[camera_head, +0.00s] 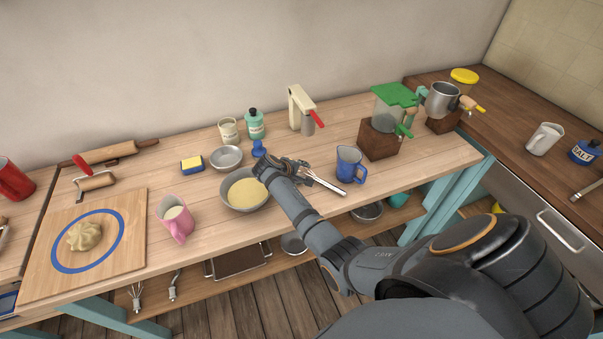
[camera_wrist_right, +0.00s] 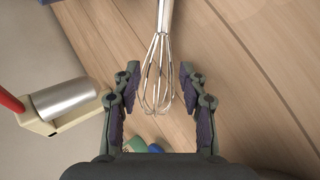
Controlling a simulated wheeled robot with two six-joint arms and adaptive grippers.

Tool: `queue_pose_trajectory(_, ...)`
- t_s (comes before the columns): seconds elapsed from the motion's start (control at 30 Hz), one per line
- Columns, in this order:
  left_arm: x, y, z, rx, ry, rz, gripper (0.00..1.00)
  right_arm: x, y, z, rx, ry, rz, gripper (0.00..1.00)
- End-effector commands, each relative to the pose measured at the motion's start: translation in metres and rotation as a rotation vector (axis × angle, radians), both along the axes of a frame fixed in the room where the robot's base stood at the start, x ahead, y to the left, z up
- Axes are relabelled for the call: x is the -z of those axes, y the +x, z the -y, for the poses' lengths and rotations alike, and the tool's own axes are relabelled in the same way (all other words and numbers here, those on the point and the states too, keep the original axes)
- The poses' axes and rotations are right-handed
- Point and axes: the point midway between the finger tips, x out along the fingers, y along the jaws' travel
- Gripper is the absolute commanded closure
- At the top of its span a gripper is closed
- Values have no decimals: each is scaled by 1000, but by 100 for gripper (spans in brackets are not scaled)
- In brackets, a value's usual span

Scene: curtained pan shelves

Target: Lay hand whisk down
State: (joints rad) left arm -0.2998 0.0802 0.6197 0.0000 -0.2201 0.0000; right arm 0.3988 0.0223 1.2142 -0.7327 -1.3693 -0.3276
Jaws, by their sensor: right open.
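My left gripper is out of view.
A bowl of yellow batter (camera_head: 232,204) stands left of my right gripper. The blue jug (camera_head: 349,165) is close on the right. Bare tabletop lies around the whisk.

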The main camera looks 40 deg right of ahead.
Motion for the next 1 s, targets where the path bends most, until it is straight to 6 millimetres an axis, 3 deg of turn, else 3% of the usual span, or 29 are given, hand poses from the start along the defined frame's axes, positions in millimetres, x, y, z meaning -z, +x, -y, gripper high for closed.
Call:
queue_pose_trajectory(0.27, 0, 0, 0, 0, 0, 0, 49, 0, 0, 0, 0, 0, 0, 58)
queue_pose_trajectory(0.47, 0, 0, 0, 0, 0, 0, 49, 0, 0, 0, 0, 0, 0, 31)
queue_pose_trajectory(0.8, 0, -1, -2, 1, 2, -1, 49, -2, -1, -3, -1, 1, 0, 31)
queue_pose_trajectory(1.0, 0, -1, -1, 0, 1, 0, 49, -26, -8, -27, -1, 3, 3, 31)
